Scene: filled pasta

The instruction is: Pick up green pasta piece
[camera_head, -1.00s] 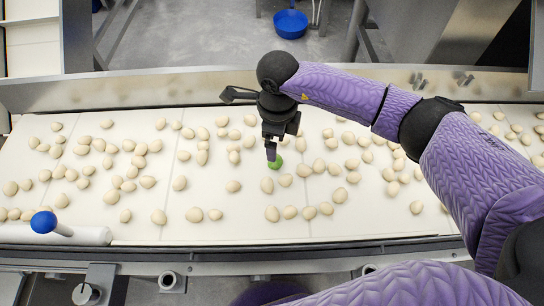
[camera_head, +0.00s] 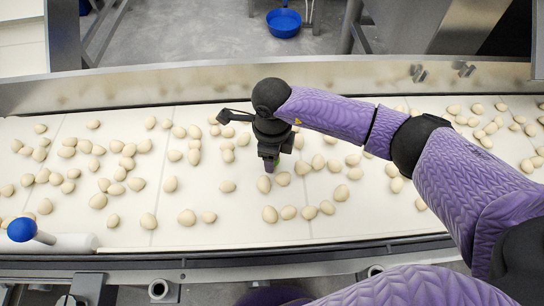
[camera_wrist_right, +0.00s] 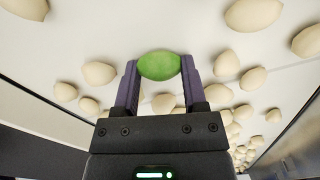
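The green pasta piece (camera_wrist_right: 159,66) is a smooth oval between the two fingertips of my right gripper (camera_wrist_right: 160,68) in the right wrist view. Both purple-grey fingers touch its ends, so the gripper is shut on it. In the head view, my right gripper (camera_head: 269,163) points down over the middle of the white belt (camera_head: 250,233). The green piece is almost wholly hidden there by the fingers. Whether it is clear of the belt is hard to tell. My left gripper is not in view.
Many pale pasta pieces (camera_head: 186,217) lie scattered over the belt, some close around the gripper. A metal side wall (camera_head: 180,84) runs along the back. A blue knob (camera_head: 22,229) stands at the front left. A blue bowl (camera_head: 284,22) is on the floor behind.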

